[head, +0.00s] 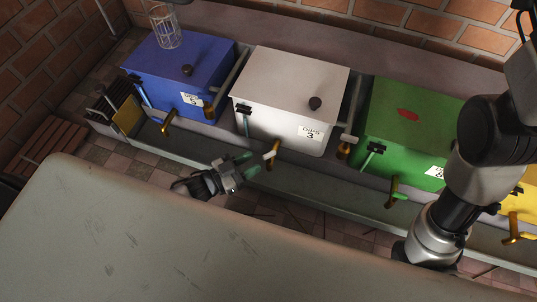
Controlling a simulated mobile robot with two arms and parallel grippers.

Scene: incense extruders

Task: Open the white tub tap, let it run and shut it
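The white tub (290,95) stands in the middle of the row, with a dark knob on its lid and a label reading 3. Its brass tap (271,162) sticks out low on the front and has a pale handle on top. I cannot tell from here whether the tap is open; no stream is visible. My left gripper (248,165) is just left of this tap, its green-tipped fingers apart and pointing toward it, with a small gap and nothing between them. My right arm crosses the right side; its gripper is not visible.
A trough (310,185) runs below the taps. A broad grey surface (150,240) fills the foreground.

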